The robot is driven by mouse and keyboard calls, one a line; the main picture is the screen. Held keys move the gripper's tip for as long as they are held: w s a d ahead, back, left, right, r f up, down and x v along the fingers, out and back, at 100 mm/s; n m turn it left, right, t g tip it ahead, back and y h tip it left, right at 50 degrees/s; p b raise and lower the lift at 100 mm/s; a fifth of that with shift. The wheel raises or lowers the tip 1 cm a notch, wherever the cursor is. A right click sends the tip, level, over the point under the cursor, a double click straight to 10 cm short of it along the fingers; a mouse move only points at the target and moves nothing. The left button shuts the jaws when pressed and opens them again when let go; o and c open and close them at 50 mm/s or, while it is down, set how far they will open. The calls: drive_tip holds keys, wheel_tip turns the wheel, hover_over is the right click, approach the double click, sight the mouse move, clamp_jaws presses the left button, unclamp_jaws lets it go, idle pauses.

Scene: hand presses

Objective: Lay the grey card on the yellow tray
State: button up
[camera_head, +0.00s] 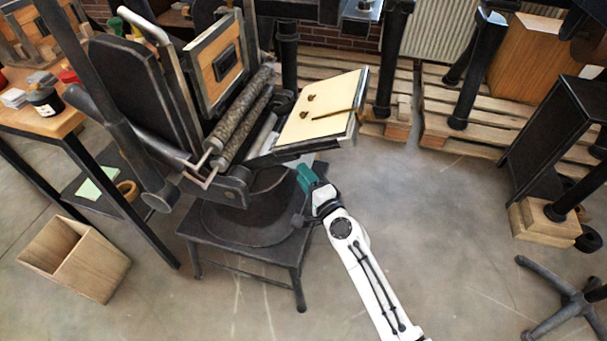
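A pale yellow tray-like board (338,92) with a dark rim lies tilted on the press bed right of the rollers. Two small dark bits and a thin brown stick lie on it. I cannot make out a grey card for certain. My gripper (306,178) is below the board's near left edge, at the end of my white arm, apart from the board in the picture. A teal piece shows at its tip; whether this is a finger or a held thing is unclear. Its opening is hidden.
The black hand press (130,95) with two rollers (240,118) stands left of the board. A dark low stool (250,222) is under my gripper. A wooden bin (75,258) and a worktable (50,122) are at left. The floor at right centre is clear.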

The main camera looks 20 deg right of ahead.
clamp_jaws()
idle(0.8)
wheel_tip(320, 180, up, 2)
drive_tip(key=shift+r+p, duration=0.2)
drive_tip(key=shift+p, duration=1)
drive_tip(key=s+d+r+p, duration=0.1)
drive_tip(key=s+r, duration=0.1)
drive_tip(key=s, duration=0.5)
drive_tip(key=s+d+r+p, duration=0.1)
drive_tip(key=s+r, duration=0.2)
drive_tip(key=s, duration=0.4)
drive_tip(key=shift+p, duration=0.3)
drive_tip(key=shift+d+r, duration=0.1)
